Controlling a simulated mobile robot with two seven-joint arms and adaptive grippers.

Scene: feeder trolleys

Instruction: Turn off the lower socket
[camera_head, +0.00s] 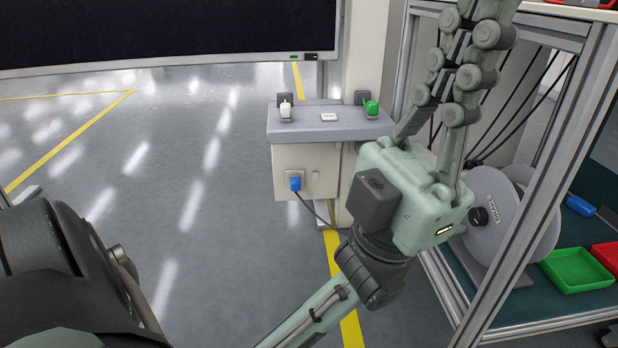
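The lower socket (297,190) is on the front of a beige box (325,160) under a grey shelf. A blue plug (295,183) with a dark cable is in it. A small light switch (315,175) sits just right of the plug; its position is too small to read. My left gripper (478,12) is in front of the trolley, right of the box, fingers pointing up and apart from socket and switch. Its fingertips run to the top edge, so its opening is unclear. My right gripper is not in view.
The grey shelf (290,130) bears a white switch (285,108), a green switch (371,107) and a small panel. A framed trolley (578,130) with reels and green and red trays (577,271) stands right. Floor left of the box is clear.

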